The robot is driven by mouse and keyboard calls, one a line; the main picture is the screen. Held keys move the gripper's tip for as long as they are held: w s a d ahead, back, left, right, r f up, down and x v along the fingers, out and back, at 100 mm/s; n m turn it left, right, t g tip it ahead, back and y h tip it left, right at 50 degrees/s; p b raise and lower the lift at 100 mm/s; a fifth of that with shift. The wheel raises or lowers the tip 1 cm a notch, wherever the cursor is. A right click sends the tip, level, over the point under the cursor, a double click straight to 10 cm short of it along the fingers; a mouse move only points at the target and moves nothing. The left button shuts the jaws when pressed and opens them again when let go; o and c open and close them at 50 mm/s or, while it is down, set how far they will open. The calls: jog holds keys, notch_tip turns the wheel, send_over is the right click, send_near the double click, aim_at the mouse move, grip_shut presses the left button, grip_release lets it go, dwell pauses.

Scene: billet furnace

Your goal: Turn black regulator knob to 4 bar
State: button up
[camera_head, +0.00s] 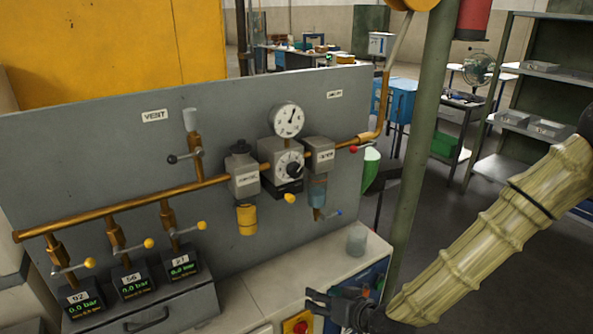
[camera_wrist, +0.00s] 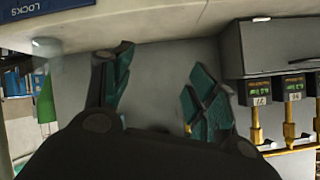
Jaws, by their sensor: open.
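The black regulator knob (camera_head: 294,170) sits on a white dial plate on the front of the regulator block (camera_head: 268,152), on the grey panel. A round white gauge (camera_head: 288,119) stands above it; its needle reading is too small to tell. My gripper (camera_head: 316,301) is low and in front of the panel, below and right of the knob, well apart from it. In the wrist view my gripper (camera_wrist: 157,82) shows two spread fingers with teal pads and nothing between them. The knob cannot be made out in the wrist view.
A copper pipe (camera_head: 120,205) crosses the panel, with yellow-ended valve levers and several digital displays (camera_head: 135,282) at left. A filter with a clear bowl (camera_head: 318,190) stands right of the knob. A clear cup (camera_head: 356,240) stands on the bench. A green post (camera_head: 420,130) rises at right.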

jog(key=w+a+r+n+t+y, duration=0.1)
jog(key=w+r, duration=0.2)
jog(key=r, duration=0.4)
jog(key=w+a+r+t+y, duration=0.1)
jog(key=w+r+t, duration=0.15)
jog(key=r, duration=0.45)
jog(key=n+t+y, duration=0.1)
jog(key=t, duration=0.1)
send_near(297, 172)
jog(key=p+x, duration=0.4)
jog(key=x, duration=0.6)
jog(key=shift+w, duration=0.15)
jog(key=c, duration=1)
jog(key=shift+c, duration=0.2)
jog(key=shift+a+n+b, duration=0.1)
jog(key=shift+n+b, duration=0.2)
jog(key=shift+b, duration=0.05)
